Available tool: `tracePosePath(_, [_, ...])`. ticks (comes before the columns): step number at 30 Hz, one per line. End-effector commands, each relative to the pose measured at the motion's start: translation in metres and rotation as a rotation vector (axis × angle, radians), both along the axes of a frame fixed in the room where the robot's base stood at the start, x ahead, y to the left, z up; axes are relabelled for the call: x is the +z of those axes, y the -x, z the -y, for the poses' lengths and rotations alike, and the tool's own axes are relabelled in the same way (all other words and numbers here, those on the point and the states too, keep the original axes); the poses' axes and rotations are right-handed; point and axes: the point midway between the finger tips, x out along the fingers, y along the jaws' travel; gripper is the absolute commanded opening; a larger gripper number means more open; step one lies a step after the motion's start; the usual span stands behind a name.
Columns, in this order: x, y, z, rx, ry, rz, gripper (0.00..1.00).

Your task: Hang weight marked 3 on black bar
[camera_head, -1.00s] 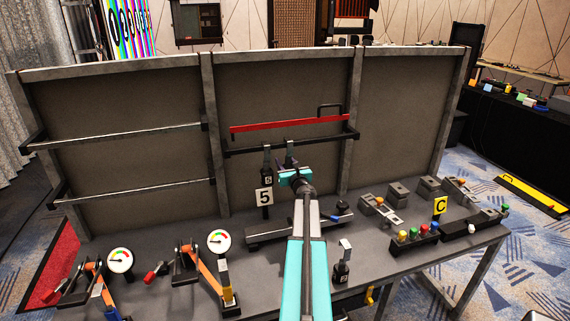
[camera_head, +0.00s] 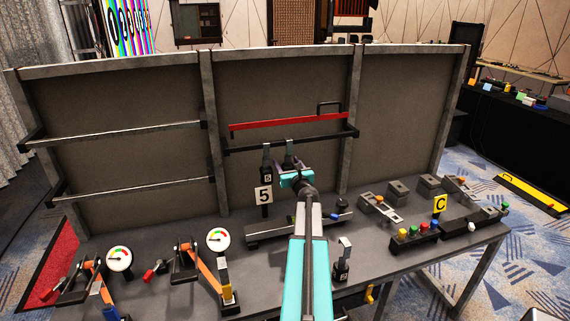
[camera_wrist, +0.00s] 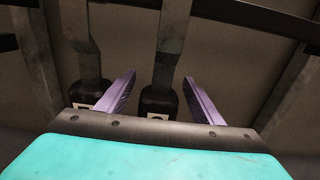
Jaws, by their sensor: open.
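The black bar (camera_head: 250,149) runs across the middle panel below a red bar (camera_head: 290,122). Two dark weights hang from it by flat hangers. The left weight (camera_head: 266,160) has a white tag reading 5; it also shows in the wrist view (camera_wrist: 84,52). The right weight (camera_head: 289,150) is partly hidden behind my gripper (camera_head: 292,168), and its number cannot be read. In the wrist view my gripper (camera_wrist: 161,82) is open, its purple fingers on either side of the right weight (camera_wrist: 173,55) without visibly closing on it.
Two gauges (camera_head: 119,258) with orange levers are at left. A button box (camera_head: 415,237) and a yellow C sign (camera_head: 440,205) are at right. Grey bars (camera_head: 120,137) cross the left panel.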

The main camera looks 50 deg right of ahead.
Motion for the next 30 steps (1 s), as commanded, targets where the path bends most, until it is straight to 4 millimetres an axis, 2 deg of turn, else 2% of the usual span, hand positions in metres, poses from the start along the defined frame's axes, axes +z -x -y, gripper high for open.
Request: tracePosePath(30, [0.000,0.077,-0.058,-0.001,0.001,0.001,0.61])
